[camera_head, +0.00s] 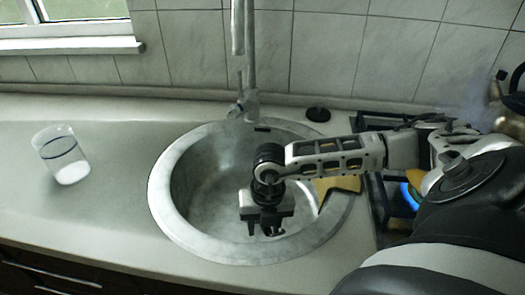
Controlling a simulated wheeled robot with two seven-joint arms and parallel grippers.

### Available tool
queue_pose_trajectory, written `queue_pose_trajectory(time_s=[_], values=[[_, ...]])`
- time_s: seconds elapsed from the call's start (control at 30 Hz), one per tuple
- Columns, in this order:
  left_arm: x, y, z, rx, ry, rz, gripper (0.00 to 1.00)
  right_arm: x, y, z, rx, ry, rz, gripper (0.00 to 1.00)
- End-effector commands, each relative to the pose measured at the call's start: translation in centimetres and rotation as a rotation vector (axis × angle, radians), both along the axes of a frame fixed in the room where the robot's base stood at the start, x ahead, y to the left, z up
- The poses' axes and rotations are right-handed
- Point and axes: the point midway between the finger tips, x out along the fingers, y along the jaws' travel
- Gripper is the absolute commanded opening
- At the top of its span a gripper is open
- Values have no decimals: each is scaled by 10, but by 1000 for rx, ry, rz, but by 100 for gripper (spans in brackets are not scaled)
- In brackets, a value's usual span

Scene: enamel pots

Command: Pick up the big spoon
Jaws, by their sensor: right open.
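I cannot make out a big spoon in the head view; my right arm and gripper hide part of the sink. My right gripper (267,229) points down over the round metal sink (170,205), near the front part of its bowl. Its jaws are open, and I see nothing between them. My left gripper is not in view.
A clear beaker-like cup (62,155) stands on the counter (110,195) at left. A faucet (247,95) rises behind the sink. A black round plug (318,114) lies at back right. A yellowish piece (340,184) is by the sink's right rim. A blue flame (408,196) burns at right.

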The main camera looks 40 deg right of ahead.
Motion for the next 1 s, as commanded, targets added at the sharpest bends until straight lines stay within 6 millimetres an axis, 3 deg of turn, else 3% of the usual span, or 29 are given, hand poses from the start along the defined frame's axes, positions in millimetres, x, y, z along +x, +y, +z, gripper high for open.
queue_pose_trajectory(time_s=[0.07, 0.2, 0.67, 0.87, 1.0], values=[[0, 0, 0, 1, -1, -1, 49, 0, 0, 0, 0, 0, 0, 39], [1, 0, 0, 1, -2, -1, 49, 0, 0, 0, 0, 0, 0, 0], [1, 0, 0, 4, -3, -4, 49, 1, 0, 7, 1, -2, -1, 0], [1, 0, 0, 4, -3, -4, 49, 1, 0, 31, 0, -4, -1, 0], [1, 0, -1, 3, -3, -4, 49, 1, 0, 61, -1, -7, 0, 0]])
